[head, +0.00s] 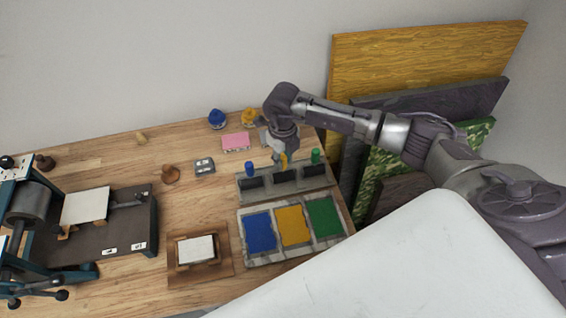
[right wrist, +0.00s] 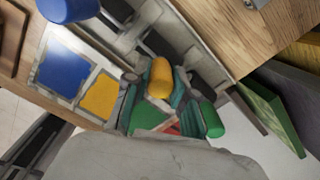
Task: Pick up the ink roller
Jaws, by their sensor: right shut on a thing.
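The ink roller with the yellow handle (head: 283,161) is at the middle of the grey rack (head: 318,184). My right gripper (head: 284,154) comes down over it from above. In the right wrist view the yellow handle (right wrist: 161,77) lies between the two fingers of the right gripper (right wrist: 157,92), which is shut on it. The roller's lower part is hidden, and I cannot tell whether it is clear of the rack. A blue handle (head: 249,169) and a green handle (head: 315,156) stand on either side. My left gripper is not in view.
In front of the rack lie blue (head: 260,231), yellow (head: 293,226) and green (head: 325,217) ink trays. A wooden block with a white sheet (head: 197,249) and a press (head: 75,225) are to the left. Large panels (head: 430,60) lean beyond the table's right edge.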

